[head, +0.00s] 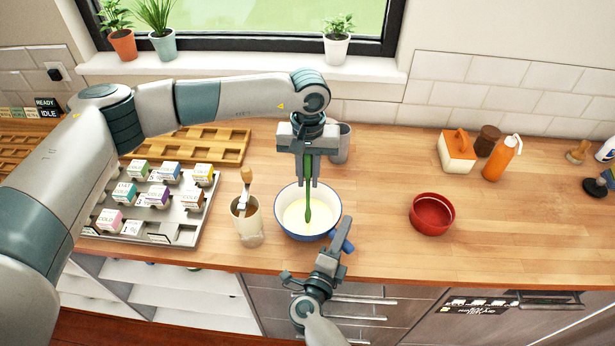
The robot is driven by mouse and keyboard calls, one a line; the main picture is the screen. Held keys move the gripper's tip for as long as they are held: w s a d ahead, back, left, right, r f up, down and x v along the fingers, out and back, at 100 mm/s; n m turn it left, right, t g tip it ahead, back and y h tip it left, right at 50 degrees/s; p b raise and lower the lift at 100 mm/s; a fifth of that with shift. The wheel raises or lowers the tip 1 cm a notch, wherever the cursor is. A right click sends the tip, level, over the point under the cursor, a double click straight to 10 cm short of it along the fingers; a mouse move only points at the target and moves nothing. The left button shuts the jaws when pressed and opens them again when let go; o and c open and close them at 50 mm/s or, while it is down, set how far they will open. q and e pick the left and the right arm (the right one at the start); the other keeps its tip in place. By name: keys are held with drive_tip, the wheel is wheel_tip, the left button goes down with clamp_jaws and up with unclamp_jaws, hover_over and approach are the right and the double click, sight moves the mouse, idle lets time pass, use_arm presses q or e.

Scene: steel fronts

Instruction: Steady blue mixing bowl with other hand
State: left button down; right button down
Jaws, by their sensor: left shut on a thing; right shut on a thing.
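The blue mixing bowl (284,222) stands upright on the wooden counter. It has a white inside, a blue rim and pale cream contents. My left gripper (309,172) is above the bowl, shut on a green utensil (308,198) held upright, its lower end in the contents. My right gripper (341,237) comes from the front edge and is shut on the bowl at its right front side, next to a blue handle (348,246). Its jaws hide part of the rim there, so the exact grip point is unclear.
A utensil crock (248,230) stands close left of the bowl. A grey cup (341,143) stands behind it. A red bowl (432,214) is to the right. A tray (118,224) of labelled blocks lies left. The counter between the two bowls is clear.

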use_arm(q)
drive_tip(key=shift+r, duration=0.15)
use_arm(e)
drive_tip(key=shift+f, duration=0.2)
use_arm(q)
drive_tip(key=shift+r, duration=4.1)
drive_tip(key=shift+r, duration=0.1)
drive_tip(key=shift+r, duration=1.9)
drive_tip(key=w+a+r, duration=0.4)
drive_tip(key=a, duration=0.3)
